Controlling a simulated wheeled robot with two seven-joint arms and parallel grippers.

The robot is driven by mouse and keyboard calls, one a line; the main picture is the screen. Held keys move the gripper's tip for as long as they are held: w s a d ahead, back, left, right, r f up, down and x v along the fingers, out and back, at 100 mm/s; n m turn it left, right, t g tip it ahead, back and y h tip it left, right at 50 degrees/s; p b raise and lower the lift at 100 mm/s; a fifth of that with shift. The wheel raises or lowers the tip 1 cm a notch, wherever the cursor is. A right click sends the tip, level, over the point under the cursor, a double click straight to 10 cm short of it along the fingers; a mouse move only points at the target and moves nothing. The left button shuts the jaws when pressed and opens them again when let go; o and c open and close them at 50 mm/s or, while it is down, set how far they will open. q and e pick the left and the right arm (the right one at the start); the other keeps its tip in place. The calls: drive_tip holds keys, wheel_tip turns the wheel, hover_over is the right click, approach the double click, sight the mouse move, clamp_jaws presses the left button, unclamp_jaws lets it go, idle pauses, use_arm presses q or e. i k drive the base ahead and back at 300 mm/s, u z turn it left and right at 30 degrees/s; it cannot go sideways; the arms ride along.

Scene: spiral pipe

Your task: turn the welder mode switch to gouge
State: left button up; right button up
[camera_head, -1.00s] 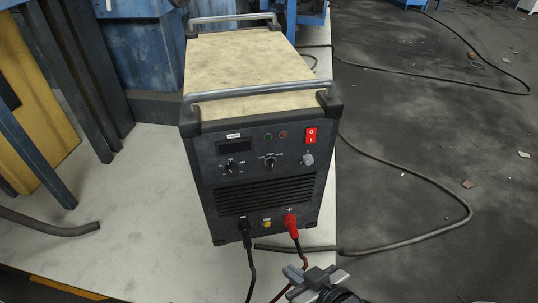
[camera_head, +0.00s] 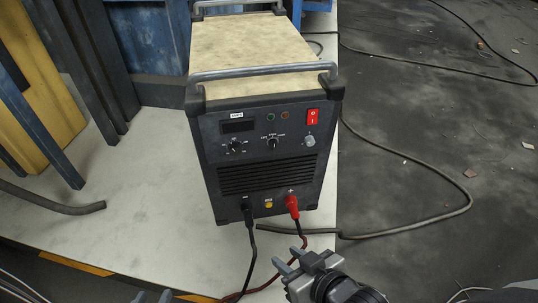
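The black welder (camera_head: 265,165) stands upright on the pale bench, its front panel facing me. The panel carries a left black knob (camera_head: 236,147), a middle black knob (camera_head: 272,142) and a grey knob (camera_head: 309,141). Small labels surround the black knobs but are too small to read, so I cannot tell which is the mode switch or its setting. My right gripper (camera_head: 287,261) is open and empty, in front of and below the panel, apart from it. My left gripper (camera_head: 153,297) shows only its fingertips at the bottom edge, spaced apart, away from the welder.
A red power switch (camera_head: 312,117) is at the panel's upper right. A black plug (camera_head: 248,209) and a red plug (camera_head: 292,206) with hanging cables (camera_head: 254,250) project from the lower front. A metal handle bar (camera_head: 262,71) crosses the top front edge. Bare bench (camera_head: 150,215) lies left.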

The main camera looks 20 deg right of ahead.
sight(272, 142)
drive_tip(key=u, duration=0.35)
drive_tip(key=k, duration=1)
drive_tip(key=u, duration=1)
drive_tip(key=i, duration=1.15)
drive_tip(key=z, duration=1.15)
drive_tip(key=i, duration=0.65)
drive_tip(key=z, duration=0.75)
